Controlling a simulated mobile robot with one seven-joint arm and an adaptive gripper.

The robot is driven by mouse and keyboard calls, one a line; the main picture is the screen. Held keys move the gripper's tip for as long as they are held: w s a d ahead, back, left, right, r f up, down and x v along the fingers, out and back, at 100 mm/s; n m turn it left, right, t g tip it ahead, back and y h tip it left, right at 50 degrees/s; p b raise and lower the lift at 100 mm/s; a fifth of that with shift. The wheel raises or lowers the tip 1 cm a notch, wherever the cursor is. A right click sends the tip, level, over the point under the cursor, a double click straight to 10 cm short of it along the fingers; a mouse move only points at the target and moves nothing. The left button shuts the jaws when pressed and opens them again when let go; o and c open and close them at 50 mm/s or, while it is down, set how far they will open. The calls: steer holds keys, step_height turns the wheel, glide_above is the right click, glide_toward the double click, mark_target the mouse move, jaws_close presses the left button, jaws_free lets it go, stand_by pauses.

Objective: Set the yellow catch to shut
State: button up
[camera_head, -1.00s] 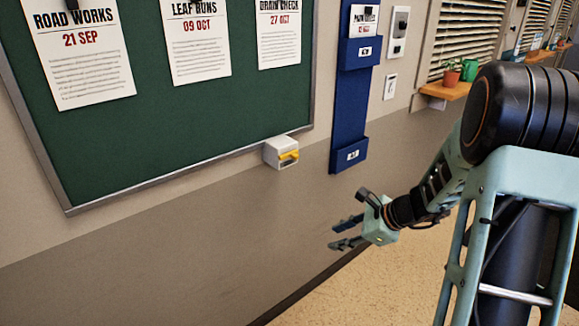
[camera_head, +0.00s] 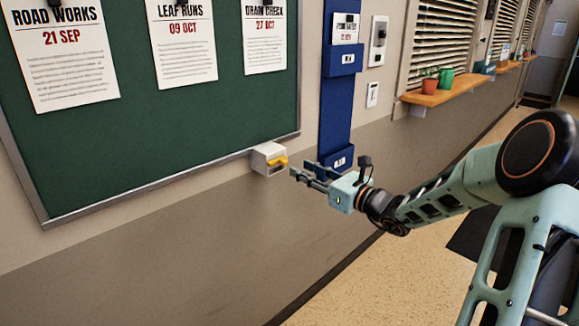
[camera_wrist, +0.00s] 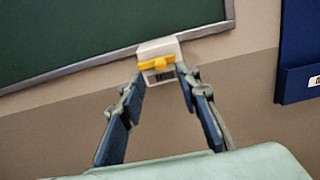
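The yellow catch (camera_head: 278,162) is a small bar on the front of a white box (camera_head: 262,155), fixed to the wall at the bottom edge of the green board. In the wrist view the catch (camera_wrist: 157,63) lies crosswise on the box (camera_wrist: 158,47), above a dark slotted patch with pale marks, too small to read. My gripper (camera_head: 302,171) is just right of the catch in the head view, apart from it. In the wrist view my gripper (camera_wrist: 160,88) is open, its two fingers spread below and either side of the box, with nothing between them.
The green notice board (camera_head: 200,110) with a metal frame and pinned sheets is above and left. A blue wall rack (camera_head: 336,110) stands close to the right of the box. An orange shelf (camera_head: 440,95) with pots is farther right. The wall below the box is bare.

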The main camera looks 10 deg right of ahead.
mark_target(286, 162)
steer(key=x, duration=0.6)
steer(key=shift+c, duration=0.4)
jaws_close()
steer(key=shift+b, duration=0.3)
